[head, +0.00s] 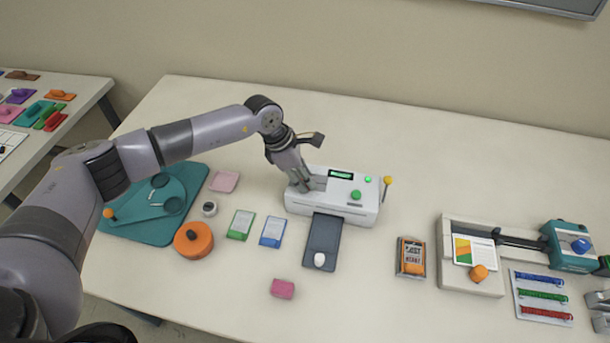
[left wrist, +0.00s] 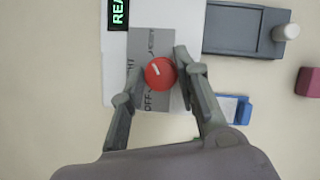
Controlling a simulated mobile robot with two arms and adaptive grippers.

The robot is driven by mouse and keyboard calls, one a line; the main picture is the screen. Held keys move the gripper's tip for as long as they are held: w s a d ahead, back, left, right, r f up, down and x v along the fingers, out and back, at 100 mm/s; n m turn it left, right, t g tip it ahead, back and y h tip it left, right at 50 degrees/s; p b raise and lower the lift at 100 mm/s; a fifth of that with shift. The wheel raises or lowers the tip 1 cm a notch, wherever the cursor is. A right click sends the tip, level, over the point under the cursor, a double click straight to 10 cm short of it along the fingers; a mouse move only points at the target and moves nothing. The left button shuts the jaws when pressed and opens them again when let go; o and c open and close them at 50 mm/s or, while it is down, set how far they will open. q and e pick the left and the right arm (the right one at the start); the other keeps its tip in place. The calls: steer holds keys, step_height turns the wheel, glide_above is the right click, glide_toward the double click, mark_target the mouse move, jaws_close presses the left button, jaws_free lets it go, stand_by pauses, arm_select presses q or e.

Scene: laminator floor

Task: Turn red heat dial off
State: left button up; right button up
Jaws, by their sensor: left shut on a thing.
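The white laminator (head: 346,201) stands on the table with a green lit display (head: 341,175) and green buttons. In the left wrist view, the red heat dial (left wrist: 159,72) sits on a grey label plate (left wrist: 153,47) on the laminator; part of the lettering reads "OFF". The dial has a white pointer mark, slanted. My left gripper (head: 303,186) reaches down onto the laminator's left end. In the left wrist view its fingers (left wrist: 157,85) are on either side of the dial, shut on it. In the head view the dial is hidden by the gripper. My right gripper is not in view.
A dark tray (head: 322,238) with a white knob juts from the laminator's front. A yellow-topped lever (head: 386,186) stands at its right end. Green and blue card packs (head: 240,224), an orange round object (head: 193,240) and a pink block (head: 283,289) lie around it. The wall is behind.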

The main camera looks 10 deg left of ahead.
arm_select(q)
steer(key=n, duration=0.2)
steer(key=n+t+b, duration=0.1)
steer(key=shift+n+t+y, duration=0.3)
steer(key=shift+n, duration=0.1)
steer(key=n+b, duration=0.1)
steer(key=n+t+y+b, duration=0.1)
steer(key=n, duration=0.1)
steer(key=shift+s+d+f+n+b, duration=0.1)
steer(key=shift+d+f+n+b, duration=0.05)
steer(key=shift+n+b, duration=0.2)
steer(key=n+y+b, duration=0.1)
steer(key=n+b, duration=0.2)
steer(key=n+y+b, duration=0.1)
steer(key=n+b, duration=0.2)
steer(key=b, duration=0.1)
steer(key=n+y+b, duration=0.1)
steer(key=n+b, duration=0.2)
steer(key=n, duration=0.1)
steer(key=shift+d+t+y, duration=0.25)
steer(key=shift+t+y, duration=0.05)
steer(key=shift+y, duration=0.1)
steer(key=n+y+b, duration=0.1)
steer(key=n+b, duration=0.2)
steer(key=shift+n, duration=0.25)
steer(key=shift+r+n+g+y+b, duration=0.2)
steer(key=shift+n+g+y+b, duration=0.3)
steer(key=shift+n, duration=0.9)
steer(key=o, duration=1.1)
